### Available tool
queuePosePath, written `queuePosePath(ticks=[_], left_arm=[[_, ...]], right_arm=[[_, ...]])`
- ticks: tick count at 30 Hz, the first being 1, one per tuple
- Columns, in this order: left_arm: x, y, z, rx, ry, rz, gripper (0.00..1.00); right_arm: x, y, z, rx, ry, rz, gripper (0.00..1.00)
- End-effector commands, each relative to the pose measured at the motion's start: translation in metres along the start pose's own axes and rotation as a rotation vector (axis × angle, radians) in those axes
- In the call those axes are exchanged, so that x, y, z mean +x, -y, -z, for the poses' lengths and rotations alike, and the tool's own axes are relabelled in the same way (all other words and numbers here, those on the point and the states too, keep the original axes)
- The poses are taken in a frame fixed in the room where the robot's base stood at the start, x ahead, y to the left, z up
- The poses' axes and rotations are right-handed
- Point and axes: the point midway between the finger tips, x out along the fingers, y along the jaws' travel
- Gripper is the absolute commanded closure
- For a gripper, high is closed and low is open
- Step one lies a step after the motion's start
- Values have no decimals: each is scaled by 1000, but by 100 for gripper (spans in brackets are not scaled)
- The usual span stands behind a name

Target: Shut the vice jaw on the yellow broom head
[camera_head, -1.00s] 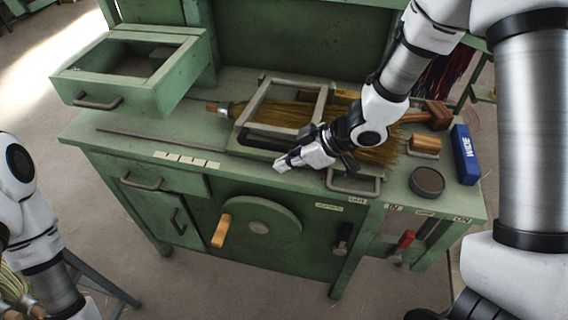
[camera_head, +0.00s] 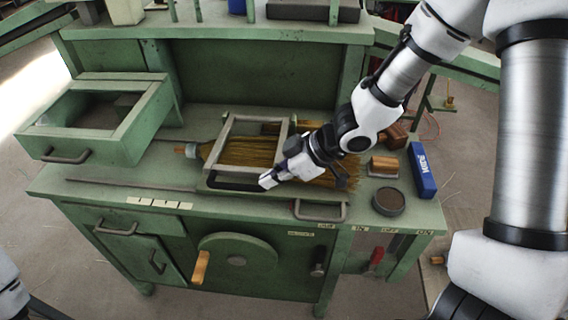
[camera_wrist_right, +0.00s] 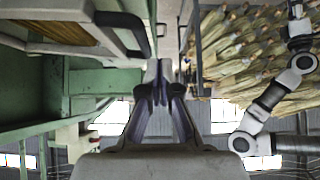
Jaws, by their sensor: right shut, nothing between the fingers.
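The yellow broom head (camera_head: 245,152) lies flat on the green bench, its bristles spreading right under a pale grey rectangular frame (camera_head: 222,136), which looks like the vice jaw. A black bar (camera_head: 233,183) runs along the frame's near side. Whether the frame presses on the bristles, I cannot tell. My right gripper (camera_head: 268,181) is shut and empty at the frame's near right corner, partly hiding the bristles. In the right wrist view its fingers (camera_wrist_right: 157,88) are together, with the frame's black bar (camera_wrist_right: 122,22) up and left of them. My left gripper is not in view.
A grey handle (camera_head: 320,214) sits at the bench's front edge. A round dark tin (camera_head: 388,201), a wooden block (camera_head: 383,165) and a blue box (camera_head: 421,171) stand on the right. An open drawer (camera_head: 70,155) juts out at left. A crank wheel (camera_head: 237,261) is below.

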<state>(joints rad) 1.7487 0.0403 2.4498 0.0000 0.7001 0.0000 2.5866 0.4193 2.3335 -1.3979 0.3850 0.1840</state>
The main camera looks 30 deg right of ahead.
Motion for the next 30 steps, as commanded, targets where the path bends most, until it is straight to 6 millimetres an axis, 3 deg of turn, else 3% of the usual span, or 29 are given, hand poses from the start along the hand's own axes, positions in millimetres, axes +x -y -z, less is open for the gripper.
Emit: queuePosePath(ticks=[3,8,15,23,30], left_arm=[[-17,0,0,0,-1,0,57],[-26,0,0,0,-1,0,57],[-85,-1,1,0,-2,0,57],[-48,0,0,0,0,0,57],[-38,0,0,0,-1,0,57]], right_arm=[[-28,1,4,3,-4,1,100],[-42,1,3,0,0,2,100],[-86,-20,30,-24,-3,-26,100],[-47,-22,18,-32,5,-28,100],[3,-23,21,-31,6,-26,100]])
